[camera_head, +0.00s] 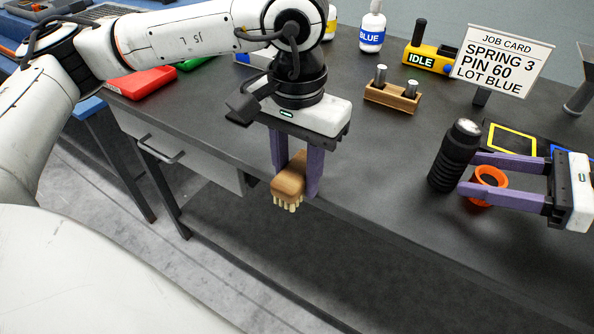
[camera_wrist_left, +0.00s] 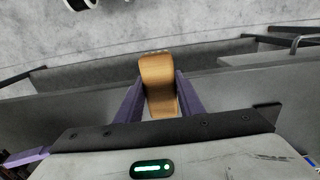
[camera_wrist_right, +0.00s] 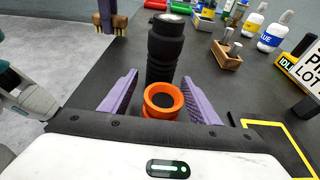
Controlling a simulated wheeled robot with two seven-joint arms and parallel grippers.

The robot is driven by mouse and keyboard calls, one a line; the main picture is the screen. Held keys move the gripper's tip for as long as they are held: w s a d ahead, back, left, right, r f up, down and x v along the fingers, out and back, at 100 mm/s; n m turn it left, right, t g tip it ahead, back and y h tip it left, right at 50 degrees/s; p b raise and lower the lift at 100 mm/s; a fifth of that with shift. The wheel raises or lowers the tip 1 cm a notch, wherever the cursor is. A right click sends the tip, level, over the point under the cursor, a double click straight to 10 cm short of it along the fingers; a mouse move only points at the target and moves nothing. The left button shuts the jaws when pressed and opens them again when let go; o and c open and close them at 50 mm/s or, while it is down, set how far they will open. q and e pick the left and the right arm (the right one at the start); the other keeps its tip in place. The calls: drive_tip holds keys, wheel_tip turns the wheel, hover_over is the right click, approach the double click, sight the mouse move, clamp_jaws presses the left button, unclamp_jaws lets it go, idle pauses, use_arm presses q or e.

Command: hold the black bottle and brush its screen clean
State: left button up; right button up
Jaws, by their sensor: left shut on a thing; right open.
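The black ribbed bottle (camera_head: 454,157) stands on the dark table, a pale round screen on its top end; it also shows in the right wrist view (camera_wrist_right: 165,50). My right gripper (camera_head: 467,172) is open, level, with its purple fingertips near the bottle's side; I cannot tell whether they touch it. An orange ring-shaped piece (camera_wrist_right: 163,102) is between those fingers. My left gripper (camera_head: 297,180) points down, shut on a wooden brush (camera_head: 289,183) with pale bristles facing down, over the table's front edge. The brush also shows in the left wrist view (camera_wrist_left: 158,83).
A wooden block with two metal pins (camera_head: 392,97) stands behind. Beyond are a yellow IDLE box (camera_head: 432,58), a BLUE-labelled bottle (camera_head: 372,30) and a job card (camera_head: 503,60). A red bin (camera_head: 141,82) is at left. A yellow outline (camera_head: 512,142) lies by the right gripper. Middle table is clear.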

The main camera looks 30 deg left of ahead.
sight(462, 170)
use_arm(q)
drive_tip(key=shift+r+p, duration=0.85)
drive_tip(key=shift+p, duration=0.25)
use_arm(e)
drive_tip(key=x, duration=0.3)
drive_tip(key=shift+a+r, duration=0.15)
drive_tip(key=shift+a, duration=0.05)
use_arm(q)
drive_tip(key=shift+r, duration=0.15)
use_arm(e)
drive_tip(key=shift+a+f, duration=0.35)
drive_tip(key=shift+a, duration=0.2)
drive_tip(key=c, duration=0.7)
drive_tip(key=o, duration=0.8)
